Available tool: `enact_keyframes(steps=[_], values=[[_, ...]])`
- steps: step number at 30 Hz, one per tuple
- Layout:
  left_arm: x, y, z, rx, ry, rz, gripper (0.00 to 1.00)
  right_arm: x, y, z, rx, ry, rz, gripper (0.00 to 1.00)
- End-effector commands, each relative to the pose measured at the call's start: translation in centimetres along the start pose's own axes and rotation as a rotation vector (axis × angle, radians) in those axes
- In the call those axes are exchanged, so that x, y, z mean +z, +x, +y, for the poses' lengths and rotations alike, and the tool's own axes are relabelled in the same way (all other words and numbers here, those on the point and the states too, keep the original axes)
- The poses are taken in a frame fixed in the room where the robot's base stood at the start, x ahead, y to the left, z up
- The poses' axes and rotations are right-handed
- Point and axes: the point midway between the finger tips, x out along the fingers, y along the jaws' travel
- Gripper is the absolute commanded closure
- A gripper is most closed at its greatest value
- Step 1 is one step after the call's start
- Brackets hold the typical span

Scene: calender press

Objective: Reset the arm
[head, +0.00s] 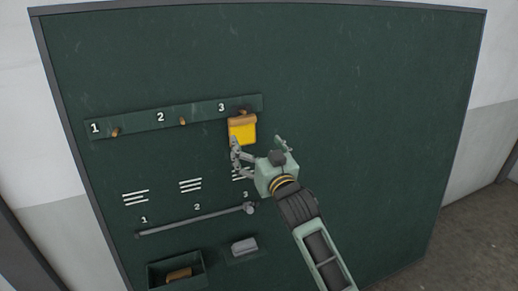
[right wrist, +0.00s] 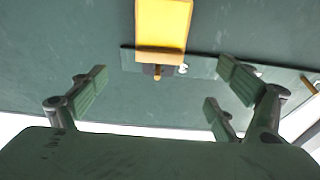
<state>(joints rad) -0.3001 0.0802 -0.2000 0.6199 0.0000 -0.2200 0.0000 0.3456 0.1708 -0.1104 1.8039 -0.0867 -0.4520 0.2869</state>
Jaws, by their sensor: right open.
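My right gripper (head: 258,142) is open and empty in front of the green board, just below and to the right of a yellow tag (head: 243,131). The tag has a brown top edge and hangs at the peg marked 3 on the peg rail (head: 143,121). In the right wrist view the open fingers (right wrist: 165,88) stand apart on either side, and the yellow tag (right wrist: 163,22) is beyond them, apart from the fingers. My right arm comes up from the lower right. My left gripper is not in view.
Pegs 1 (head: 116,132) and 2 (head: 183,121) are bare. Below are a grey rod (head: 195,221) with a knob near mark 3, a dark box (head: 160,269) holding a brown block (head: 179,274), and a grey block (head: 244,246). The board's right side is clear.

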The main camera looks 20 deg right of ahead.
Motion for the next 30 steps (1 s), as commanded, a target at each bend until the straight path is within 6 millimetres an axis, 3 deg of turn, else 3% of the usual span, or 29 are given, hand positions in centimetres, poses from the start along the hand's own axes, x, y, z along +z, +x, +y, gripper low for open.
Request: enact_keyframes(steps=[3,9,11,13,17,21,23,26,30], values=[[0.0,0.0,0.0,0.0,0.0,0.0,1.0,0.0,-1.2,0.0,0.0,0.0,0.001,0.09],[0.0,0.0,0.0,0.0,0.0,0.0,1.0,0.1,-1.9,0.1,0.001,-0.001,-0.002,0.09],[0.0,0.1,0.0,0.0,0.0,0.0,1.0,0.9,-1.9,0.1,0.001,-0.002,-0.014,0.09],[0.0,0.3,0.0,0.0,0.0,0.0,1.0,3.0,-1.9,0.1,0.002,-0.005,-0.047,0.09],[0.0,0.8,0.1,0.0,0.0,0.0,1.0,10.8,-2.5,0.2,0.004,-0.015,-0.167,0.09],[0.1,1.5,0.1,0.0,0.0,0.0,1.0,21.3,-4.9,0.4,0.003,-0.032,-0.331,0.09],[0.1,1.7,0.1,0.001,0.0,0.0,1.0,25.7,-6.4,0.4,0.002,-0.04,-0.401,0.09],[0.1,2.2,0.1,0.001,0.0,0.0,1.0,32.7,-9.5,0.4,-0.002,-0.051,-0.515,0.09],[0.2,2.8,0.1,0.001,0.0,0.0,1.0,41.9,-15.2,0.3,-0.012,-0.066,-0.674,0.09]])
